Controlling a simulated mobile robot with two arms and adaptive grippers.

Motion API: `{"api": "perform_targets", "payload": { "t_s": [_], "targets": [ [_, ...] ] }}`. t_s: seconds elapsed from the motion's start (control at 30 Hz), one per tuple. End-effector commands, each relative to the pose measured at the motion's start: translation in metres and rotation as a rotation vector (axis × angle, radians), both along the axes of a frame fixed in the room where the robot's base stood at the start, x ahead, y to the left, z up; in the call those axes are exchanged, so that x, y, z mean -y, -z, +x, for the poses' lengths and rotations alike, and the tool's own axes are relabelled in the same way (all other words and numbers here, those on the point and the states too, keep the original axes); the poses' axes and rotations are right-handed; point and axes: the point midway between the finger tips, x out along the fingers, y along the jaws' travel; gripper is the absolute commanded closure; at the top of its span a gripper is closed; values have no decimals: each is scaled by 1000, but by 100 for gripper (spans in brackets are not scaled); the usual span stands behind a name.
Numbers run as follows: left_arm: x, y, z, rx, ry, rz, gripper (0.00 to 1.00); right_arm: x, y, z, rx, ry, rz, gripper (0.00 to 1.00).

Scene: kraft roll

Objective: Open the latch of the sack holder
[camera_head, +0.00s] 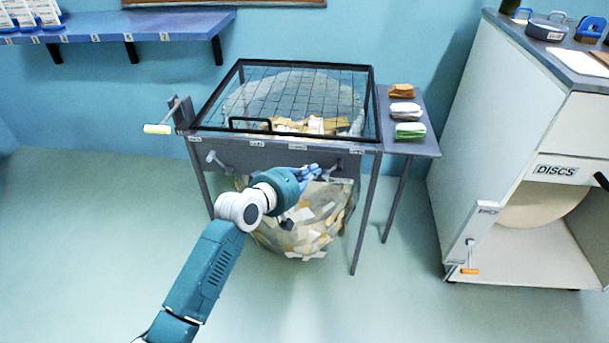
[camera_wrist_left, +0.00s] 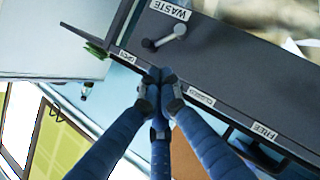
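The sack holder is a dark frame table with a grey front panel (camera_head: 265,157) and a patchwork sack (camera_head: 310,230) hanging below. A short lever (camera_head: 340,164) sits at the panel's right end. In the left wrist view a light-ended lever (camera_wrist_left: 172,33) is beside a WASTE label (camera_wrist_left: 170,9). Another lever (camera_head: 215,159) is at the panel's left. My left gripper (camera_head: 316,170) is in front of the panel, left of the right lever. In the left wrist view its blue fingertips (camera_wrist_left: 161,88) are together, apart from the lever, with nothing seen between them. Contact with the panel is unclear.
A mesh lid (camera_head: 300,85) with a black handle covers the table top. A side shelf (camera_head: 415,145) holds folded brown, white and green packs. A crank (camera_head: 160,128) juts out at the left. A white DISCS cabinet (camera_head: 490,130) stands right. Floor in front is open.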

Motion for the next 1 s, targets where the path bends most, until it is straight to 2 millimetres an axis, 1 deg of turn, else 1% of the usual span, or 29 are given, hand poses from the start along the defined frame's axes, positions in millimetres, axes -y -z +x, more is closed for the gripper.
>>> {"api": "perform_targets", "payload": {
  "t_s": [0.03, 0.1, 0.3, 0.83, 0.87, 0.93, 0.97, 1.0],
  "targets": [
    [-5, -2, -7, 1, -1, 2, 100, 0, 0, 0, 0, 0, 0, 60],
    [-10, -6, -15, 1, -1, 2, 100, 0, 0, 0, 0, 0, 0, 60],
    [-17, -11, -27, 0, -1, 1, 100, 0, 0, 0, 0, 0, 0, 60],
    [-18, -11, -29, -1, -1, 2, 100, 0, 0, 0, 0, 0, 0, 60],
    [-18, -8, -29, -3, -1, 5, 100, 0, 0, 0, 0, 0, 0, 60],
    [-20, 4, -32, -15, -3, 24, 100, 0, 0, 0, 0, 0, 0, 60],
    [-22, 13, -35, -24, -3, 39, 100, 0, 0, 0, 0, 0, 0, 60],
    [-26, 30, -40, -41, -5, 65, 100, 0, 0, 0, 0, 0, 0, 60]
  ]
}}
